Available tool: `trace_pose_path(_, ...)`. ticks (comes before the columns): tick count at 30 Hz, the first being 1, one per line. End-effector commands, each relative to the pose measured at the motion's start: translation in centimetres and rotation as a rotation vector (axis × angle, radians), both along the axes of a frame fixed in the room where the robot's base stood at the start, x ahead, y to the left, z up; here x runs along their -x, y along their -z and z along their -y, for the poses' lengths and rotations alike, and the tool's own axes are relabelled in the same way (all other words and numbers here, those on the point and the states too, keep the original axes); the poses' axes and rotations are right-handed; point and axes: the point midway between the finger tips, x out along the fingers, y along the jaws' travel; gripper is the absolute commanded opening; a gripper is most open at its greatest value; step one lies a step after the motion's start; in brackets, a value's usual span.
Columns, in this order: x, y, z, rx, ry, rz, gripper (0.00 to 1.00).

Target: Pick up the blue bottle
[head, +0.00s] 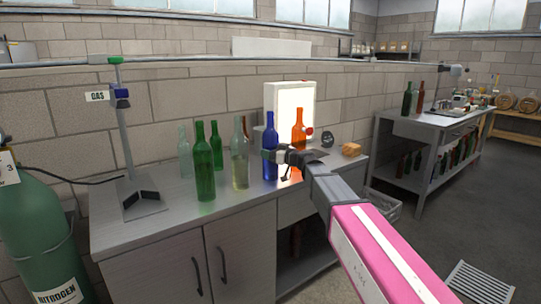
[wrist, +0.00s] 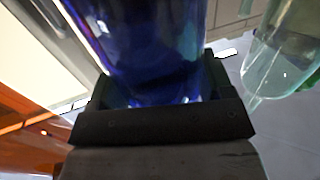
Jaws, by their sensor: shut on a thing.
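The blue bottle (head: 270,147) stands upright on the grey counter in the head view, right of a clear bottle. My gripper (head: 270,156) reaches it from the right, and its fingers are at the bottle's body. In the wrist view the blue bottle (wrist: 145,45) fills the space between the two jaws of my gripper (wrist: 158,92), which is shut on it. The bottle's top lies outside the wrist view. Whether its base touches the counter is hard to tell.
An orange bottle (head: 298,130) stands close on the right, before a lit white panel (head: 282,97). A clear bottle (head: 240,155) stands close on the left, with green bottles (head: 204,165) beyond. A gas stand (head: 124,140) is at the counter's left.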

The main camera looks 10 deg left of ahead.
Motion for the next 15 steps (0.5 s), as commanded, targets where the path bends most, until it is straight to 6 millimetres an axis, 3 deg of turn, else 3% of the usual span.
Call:
trace_pose_path(8, 0.0, -0.7, 0.0, -0.002, 0.0, 0.001, 0.35)
trace_pose_path(15, 0.0, -4.2, 0.0, -0.001, 0.0, 0.004, 0.35)
